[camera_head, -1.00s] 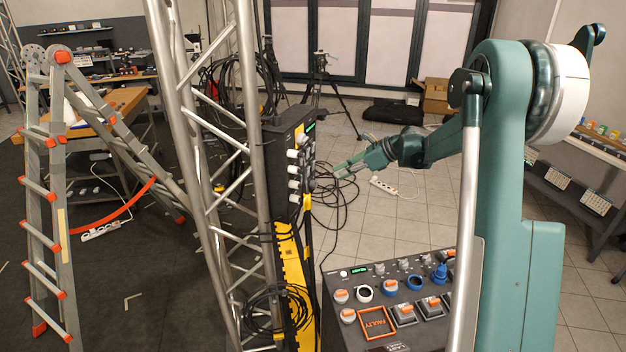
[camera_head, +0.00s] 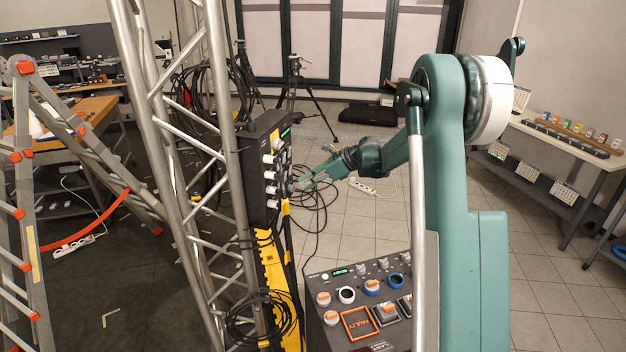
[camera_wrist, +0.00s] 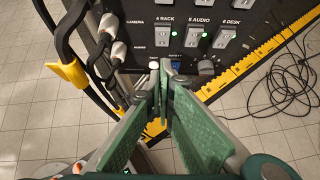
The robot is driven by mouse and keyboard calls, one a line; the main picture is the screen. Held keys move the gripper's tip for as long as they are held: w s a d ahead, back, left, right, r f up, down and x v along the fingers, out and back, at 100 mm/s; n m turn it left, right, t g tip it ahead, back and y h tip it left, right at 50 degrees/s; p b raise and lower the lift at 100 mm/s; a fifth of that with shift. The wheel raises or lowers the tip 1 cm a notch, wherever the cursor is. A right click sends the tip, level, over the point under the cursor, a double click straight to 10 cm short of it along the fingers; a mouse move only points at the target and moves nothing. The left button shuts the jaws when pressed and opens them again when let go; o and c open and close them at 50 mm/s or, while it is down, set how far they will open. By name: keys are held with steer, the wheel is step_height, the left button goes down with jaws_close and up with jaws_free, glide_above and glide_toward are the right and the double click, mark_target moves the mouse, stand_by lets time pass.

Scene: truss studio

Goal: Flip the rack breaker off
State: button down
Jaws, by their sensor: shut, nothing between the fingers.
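The rack breaker (camera_wrist: 163,36), a grey switch under the label "4 RACK", sits on a dark upright panel (camera_head: 262,165). In the head view my gripper (camera_head: 301,183) is close to the panel's right face. Contact cannot be told.
Cables with yellow connectors (camera_wrist: 72,72) hang left of the breakers. A metal truss (camera_head: 190,150) stands beside the panel. A control desk (camera_head: 365,300) with buttons stands in front. Loose black cables (camera_head: 318,205) lie on the floor behind.

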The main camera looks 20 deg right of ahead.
mark_target(280, 184)
steer(key=w+a+f, duration=0.1)
steer(key=w+a, duration=0.3)
steer(key=a, duration=0.1)
steer(key=shift+a+f+p, duration=0.3)
steer(key=shift+f+p, duration=0.1)
steer(key=shift+a, duration=0.1)
steer(key=shift+w+a+r+b, duration=0.1)
steer(key=shift+w+a+b, duration=0.1)
steer(key=shift+b, duration=0.2)
steer(key=shift+r, duration=0.1)
steer(key=shift+r, duration=0.2)
steer(key=shift+r, duration=0.6)
